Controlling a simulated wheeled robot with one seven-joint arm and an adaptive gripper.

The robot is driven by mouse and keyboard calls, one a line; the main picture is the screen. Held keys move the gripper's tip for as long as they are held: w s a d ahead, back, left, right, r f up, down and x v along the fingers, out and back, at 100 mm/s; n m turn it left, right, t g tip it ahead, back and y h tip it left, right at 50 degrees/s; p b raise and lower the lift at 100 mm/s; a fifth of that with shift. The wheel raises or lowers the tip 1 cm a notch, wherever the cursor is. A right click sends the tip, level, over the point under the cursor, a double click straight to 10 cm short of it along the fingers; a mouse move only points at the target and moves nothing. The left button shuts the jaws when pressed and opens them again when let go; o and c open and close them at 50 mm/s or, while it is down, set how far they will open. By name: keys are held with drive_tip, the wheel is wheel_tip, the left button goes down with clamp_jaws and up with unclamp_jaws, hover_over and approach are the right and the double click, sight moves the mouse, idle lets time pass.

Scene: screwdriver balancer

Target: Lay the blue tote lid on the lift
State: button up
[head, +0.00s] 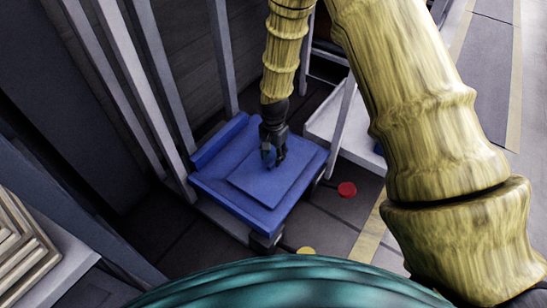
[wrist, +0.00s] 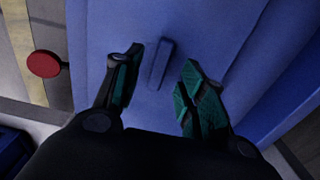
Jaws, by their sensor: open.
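The blue tote lid (head: 262,188) looks like a flat square panel lying on the wider blue platform of the lift (head: 218,201). My gripper (head: 270,163) points down over the middle of the lid. In the wrist view, a small upright blue grip bar (wrist: 160,64) stands on the lid, just beyond and between my two fingertips (wrist: 160,80). My fingers are open and apart from the bar on both sides. The platform's blue edge (wrist: 292,105) also shows at the right of the wrist view.
A red disc (head: 347,189) and a yellow disc (head: 306,250) are near the lift, by the floor. A pale table (head: 325,124) stands to its right and grey posts (head: 165,90) rise to its left. A stack of beige frames (head: 22,245) sits at lower left.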

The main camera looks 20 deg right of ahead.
wheel_tip(320, 180, up, 10)
drive_tip(key=shift+f, duration=0.2)
idle(0.5)
